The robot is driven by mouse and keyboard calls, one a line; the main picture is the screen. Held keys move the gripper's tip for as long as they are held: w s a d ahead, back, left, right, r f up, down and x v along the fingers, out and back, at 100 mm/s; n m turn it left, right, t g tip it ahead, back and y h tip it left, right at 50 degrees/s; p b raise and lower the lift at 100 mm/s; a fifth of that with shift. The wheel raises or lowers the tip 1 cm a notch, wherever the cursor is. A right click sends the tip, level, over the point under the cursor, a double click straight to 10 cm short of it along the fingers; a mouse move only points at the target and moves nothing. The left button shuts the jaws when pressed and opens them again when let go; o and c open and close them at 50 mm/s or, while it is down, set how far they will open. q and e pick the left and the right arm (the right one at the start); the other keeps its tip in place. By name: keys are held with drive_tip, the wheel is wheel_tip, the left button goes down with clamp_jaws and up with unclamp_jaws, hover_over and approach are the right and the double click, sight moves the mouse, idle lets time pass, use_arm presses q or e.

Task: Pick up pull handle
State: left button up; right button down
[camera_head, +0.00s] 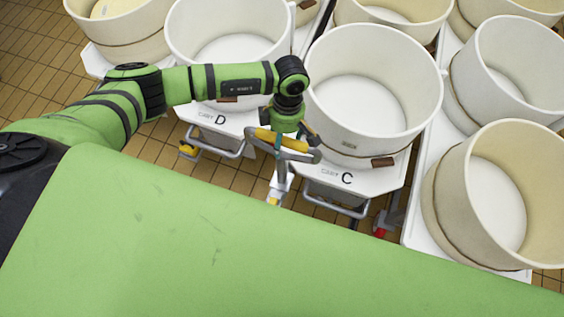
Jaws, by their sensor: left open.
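A pull handle (283,158) stands up between cart D (213,120) and cart C (345,178). It has a grey loop-like frame with a yellow grip, on a pale shaft running down toward the floor. My left gripper (291,132) points down at the top of the handle, with its jaws open. A dark finger shows at the right of the grip, and the gripper overlaps the yellow bar. I cannot tell whether the fingers touch it. My right gripper is out of view.
Large cream vats stand on the white carts; one vat (373,90) is on cart C. More vats crowd the right side (500,190) and the back. Metal bars (335,203) stick out from the cart fronts. Tiled floor (40,75) is free at the left.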

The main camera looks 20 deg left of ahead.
use_arm(q)
clamp_jaws()
drive_tip(key=shift+r, duration=0.1)
drive_tip(key=shift+w+r+p, duration=0.1)
drive_tip(key=shift+r+p, duration=0.3)
drive_tip(key=shift+p, duration=0.25)
drive_tip(key=shift+r+b, duration=0.3)
drive_tip(key=shift+b, duration=0.05)
wheel_tip(320, 180, up, 19)
drive_tip(key=b, duration=0.3)
drive_tip(key=shift+b, duration=0.4)
